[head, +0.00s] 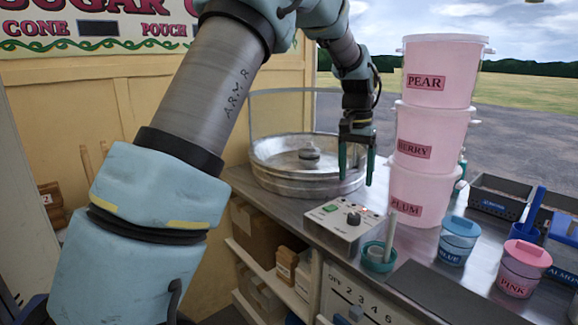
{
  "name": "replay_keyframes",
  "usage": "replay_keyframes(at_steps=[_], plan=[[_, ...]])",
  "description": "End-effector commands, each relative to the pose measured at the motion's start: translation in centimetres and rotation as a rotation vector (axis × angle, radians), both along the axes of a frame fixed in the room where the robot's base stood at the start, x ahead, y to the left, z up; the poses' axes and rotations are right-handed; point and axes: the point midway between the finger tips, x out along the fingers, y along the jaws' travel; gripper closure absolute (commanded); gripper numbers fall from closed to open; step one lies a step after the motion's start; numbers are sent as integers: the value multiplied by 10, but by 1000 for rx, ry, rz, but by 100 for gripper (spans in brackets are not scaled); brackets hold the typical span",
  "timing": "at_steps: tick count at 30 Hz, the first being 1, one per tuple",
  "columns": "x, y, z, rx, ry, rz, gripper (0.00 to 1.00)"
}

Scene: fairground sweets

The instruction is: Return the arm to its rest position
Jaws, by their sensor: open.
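My gripper (356,164) hangs from my arm with its teal fingers pointing down, apart from each other. It is open, and I see nothing between the fingers. In the picture it stands over the right rim of the round metal candyfloss pan (275,176), left of the stacked pink tubs. I cannot tell its exact height above the counter. My arm runs from the lower left, up past the top edge of the picture and down to the gripper.
Pink tubs labelled PEAR (440,72), BERRY (432,137) and PLUM (421,197) form a tall stack close right of my gripper. A control box (346,222), a teal cup (378,257), a blue tub (457,241) and a pink tub (522,268) stand on the counter.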

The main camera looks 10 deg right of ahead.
Motion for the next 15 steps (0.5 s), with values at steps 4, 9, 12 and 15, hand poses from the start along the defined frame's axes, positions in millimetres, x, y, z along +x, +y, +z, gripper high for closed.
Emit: replay_keyframes(at_steps=[4,9,12,15], plan=[[9,42,-4,-2,-12,78,24],[8,151,-17,-11,-48,276,24],[-8,218,-28,-16,-74,405,24],[-36,275,-40,-20,-101,524,24]])
